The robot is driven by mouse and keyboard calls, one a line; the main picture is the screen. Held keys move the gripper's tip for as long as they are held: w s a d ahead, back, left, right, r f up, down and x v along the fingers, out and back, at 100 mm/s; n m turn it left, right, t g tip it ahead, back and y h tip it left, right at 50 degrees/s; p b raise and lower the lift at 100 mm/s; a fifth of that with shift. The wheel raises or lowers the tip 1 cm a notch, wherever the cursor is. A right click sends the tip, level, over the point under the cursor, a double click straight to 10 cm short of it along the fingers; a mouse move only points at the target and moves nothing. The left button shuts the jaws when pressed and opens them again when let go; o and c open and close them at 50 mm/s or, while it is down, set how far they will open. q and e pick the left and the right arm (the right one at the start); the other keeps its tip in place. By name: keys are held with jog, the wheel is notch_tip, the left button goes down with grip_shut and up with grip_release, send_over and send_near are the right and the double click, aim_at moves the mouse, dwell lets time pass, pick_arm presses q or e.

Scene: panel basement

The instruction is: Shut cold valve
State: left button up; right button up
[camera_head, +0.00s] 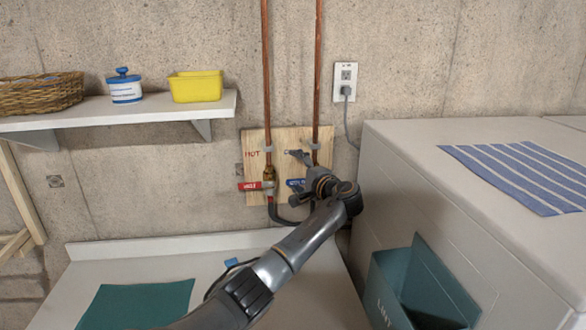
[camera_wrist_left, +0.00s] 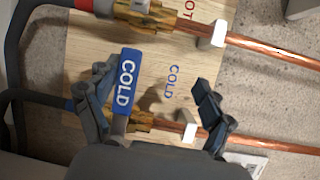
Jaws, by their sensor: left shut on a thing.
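The cold valve has a blue handle (camera_head: 295,183) on the right copper pipe, partly hidden by my left gripper (camera_head: 305,171). In the left wrist view, the blue handle (camera_wrist_left: 125,82) marked COLD lies crosswise to its pipe, in front of the brass valve body (camera_wrist_left: 140,121). The hot valve's red handle (camera_head: 256,185) lies crosswise to the left pipe. My right gripper is not in view.
The valves sit on a wooden board (camera_head: 257,140) on the concrete wall. A shelf (camera_head: 150,109) holds a basket (camera_head: 40,94), a blue-and-white jar (camera_head: 124,88) and a yellow tub (camera_head: 196,86). A white appliance (camera_head: 400,160) stands close on the right, with a teal bin (camera_head: 400,285) at its front.

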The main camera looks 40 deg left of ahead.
pick_arm(q)
jog(key=shift+s+d+r, duration=0.1)
jog(key=shift+d+r, duration=0.25)
jog(key=shift+r, duration=0.3)
jog(key=shift+s+d+r, duration=0.1)
jog(key=shift+d+r, duration=0.25)
jog(key=shift+r, duration=0.25)
jog(key=shift+c, duration=0.3)
jog(key=shift+p+v, duration=0.6)
jog(key=shift+v, duration=0.65)
jog(key=shift+c, duration=0.5)
jog(key=shift+y, duration=0.3)
jog(key=v, duration=0.3)
jog(key=r+v, duration=0.1)
jog(key=v, duration=0.1)
jog(key=shift+s+p, duration=0.35)
jog(key=shift+s, duration=0.1)
jog(key=shift+c, duration=0.6)
jog(key=f+p+v, duration=0.1)
jog(key=p+v, duration=0.1)
jog(key=v, duration=0.5)
jog(key=shift+f, duration=0.25)
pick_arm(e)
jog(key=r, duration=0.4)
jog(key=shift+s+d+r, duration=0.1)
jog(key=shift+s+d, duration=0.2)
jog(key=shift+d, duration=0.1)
